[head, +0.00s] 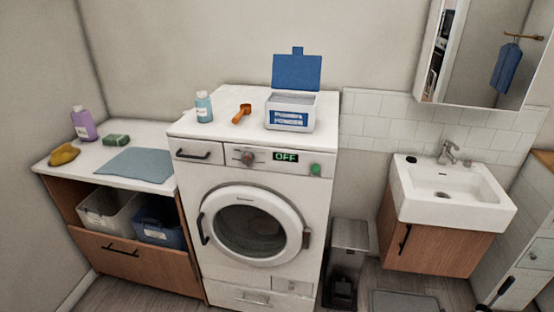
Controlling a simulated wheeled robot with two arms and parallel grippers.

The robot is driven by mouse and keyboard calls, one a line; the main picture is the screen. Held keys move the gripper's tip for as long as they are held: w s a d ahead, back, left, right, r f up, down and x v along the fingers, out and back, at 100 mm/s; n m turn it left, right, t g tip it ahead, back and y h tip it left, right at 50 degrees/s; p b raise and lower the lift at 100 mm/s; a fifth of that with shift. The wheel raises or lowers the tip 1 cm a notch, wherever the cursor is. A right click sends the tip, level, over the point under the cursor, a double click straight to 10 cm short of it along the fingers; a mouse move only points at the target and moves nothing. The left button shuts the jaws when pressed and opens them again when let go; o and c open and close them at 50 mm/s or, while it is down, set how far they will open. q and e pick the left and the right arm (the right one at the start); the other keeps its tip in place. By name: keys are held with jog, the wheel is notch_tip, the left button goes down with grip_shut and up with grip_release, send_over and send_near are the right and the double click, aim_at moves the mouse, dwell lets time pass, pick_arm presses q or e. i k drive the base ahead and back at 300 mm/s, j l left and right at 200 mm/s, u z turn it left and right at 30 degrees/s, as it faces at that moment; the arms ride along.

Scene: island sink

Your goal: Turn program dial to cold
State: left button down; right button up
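The white washing machine (313,200) stands in the middle of the head view, with its round door (292,212) closed. The program dial (247,158) is a small round knob with a reddish centre on the upper front panel. Its exact pointer direction is too small to read. The display (286,157) right of the dial reads OFF in green. A green round button (316,169) sits at the panel's right end. The detergent drawer (198,153) at the panel's left is shut. Neither of my grippers shows in this view.
On the machine stand a light blue bottle (204,107), an orange scoop (242,113) and an open-lidded detergent box (290,117). A counter (60,160) with bins below adjoins on the left. A pedal bin (347,250) and a sink (450,190) are on the right.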

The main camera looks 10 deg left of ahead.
aim_at(248, 158)
jog(key=i+j+u, duration=0.1)
jog(key=j, duration=0.25)
jog(key=i+j+u, duration=0.1)
jog(key=j, duration=0.2)
jog(key=i+j+u, duration=0.1)
jog(key=j, duration=0.25)
jog(key=i+j, duration=0.1)
jog(key=j, duration=0.2)
jog(key=u, duration=0.05)
